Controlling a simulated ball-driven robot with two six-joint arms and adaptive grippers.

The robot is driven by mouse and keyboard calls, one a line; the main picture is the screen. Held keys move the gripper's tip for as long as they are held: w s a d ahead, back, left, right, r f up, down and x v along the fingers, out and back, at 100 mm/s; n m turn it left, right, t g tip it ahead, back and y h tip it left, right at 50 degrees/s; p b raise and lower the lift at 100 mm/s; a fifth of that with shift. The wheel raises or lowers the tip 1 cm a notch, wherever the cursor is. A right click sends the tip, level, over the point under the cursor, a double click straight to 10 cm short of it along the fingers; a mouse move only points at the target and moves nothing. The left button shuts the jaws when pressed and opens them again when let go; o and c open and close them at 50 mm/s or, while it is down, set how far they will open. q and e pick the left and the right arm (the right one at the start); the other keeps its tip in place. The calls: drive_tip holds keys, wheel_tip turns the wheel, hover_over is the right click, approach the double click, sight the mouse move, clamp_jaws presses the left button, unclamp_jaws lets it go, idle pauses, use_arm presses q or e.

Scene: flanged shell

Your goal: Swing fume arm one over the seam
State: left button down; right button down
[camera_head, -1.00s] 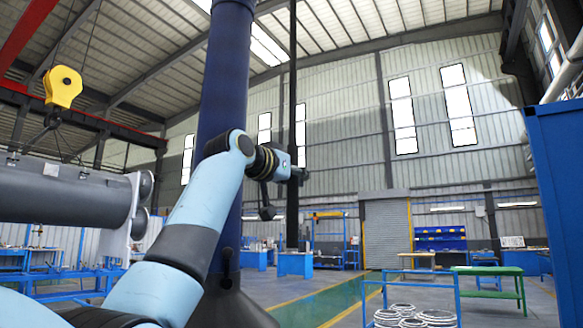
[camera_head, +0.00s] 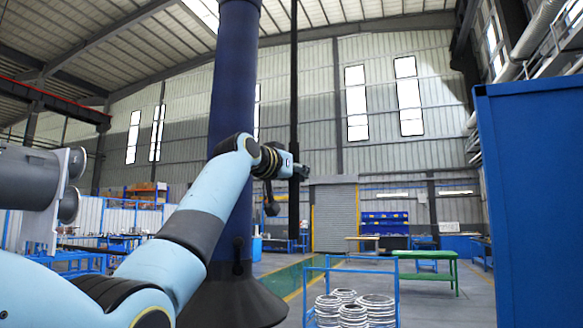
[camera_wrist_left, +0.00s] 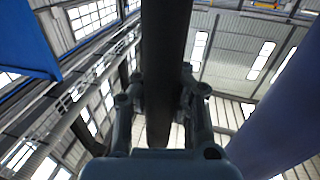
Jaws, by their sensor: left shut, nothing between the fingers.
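A thick dark blue vertical tube (camera_head: 232,100) with a flared dark hood (camera_head: 235,298) at its foot stands before me; I take it for fume arm one. A thin black upright bar (camera_head: 294,80) hangs just right of it. My left gripper (camera_head: 303,172) is shut and empty beside this bar. In the left wrist view the bar (camera_wrist_left: 165,50) runs down the middle, by the gripper fingers, and the blue tube (camera_wrist_left: 272,110) slants at right. The grey flanged shell (camera_head: 25,180) is at the far left, partly cut off. I cannot make out its seam. My right gripper is out of view.
A tall blue cabinet (camera_head: 530,200) stands close at right. A blue-framed cart (camera_head: 397,300) carries several stacked white rings (camera_head: 342,310). A green table (camera_head: 432,256) is behind it. The floor between cart and back wall is mostly open.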

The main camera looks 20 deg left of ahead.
use_arm(q)
drive_tip(key=shift+w+d+f, duration=0.65)
drive_tip(key=shift+w+d, duration=0.15)
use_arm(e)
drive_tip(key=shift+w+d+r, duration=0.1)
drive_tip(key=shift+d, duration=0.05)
use_arm(q)
drive_tip(key=c, duration=1.1)
unclamp_jaws()
drive_tip(key=shift+s+d+r, duration=0.15)
drive_tip(key=shift+d+r, duration=0.15)
drive_tip(key=shift+d, duration=0.05)
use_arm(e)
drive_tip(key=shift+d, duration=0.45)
use_arm(q)
drive_tip(key=shift+a+r, duration=0.1)
drive_tip(key=shift+a, duration=0.05)
drive_tip(key=v, duration=1.2)
drive_tip(key=shift+r, duration=0.1)
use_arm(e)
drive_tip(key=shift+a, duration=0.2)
